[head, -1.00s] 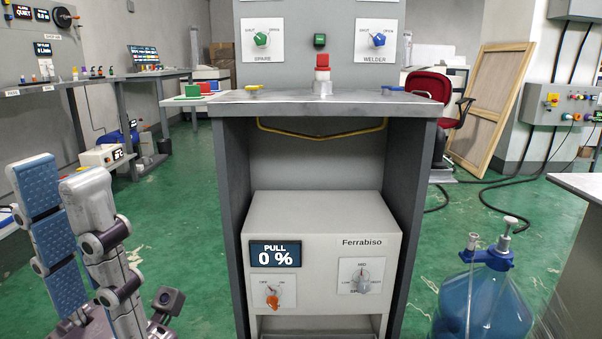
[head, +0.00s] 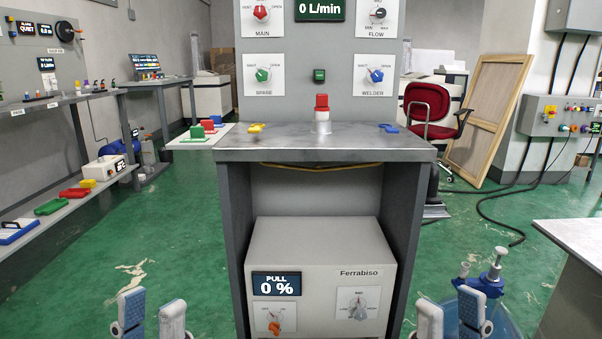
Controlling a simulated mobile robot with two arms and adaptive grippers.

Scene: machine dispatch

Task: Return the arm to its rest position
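My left gripper (head: 152,314) is at the bottom left of the head view. Its two blue-and-grey padded fingers point up, apart, with nothing between them. My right gripper (head: 449,314) is at the bottom right, also with its fingers apart and nothing between them. Both are low in the picture, one on each side of the grey metal stand (head: 330,149). Most of both arms is outside the frame.
The stand holds a Ferrabiso machine (head: 320,245) reading PULL 0 %, with a valve panel (head: 320,40) above. A blue jug (head: 505,325) with a pump is partly behind my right gripper. A workbench (head: 570,240) is at right. Green floor (head: 150,240) is clear at left.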

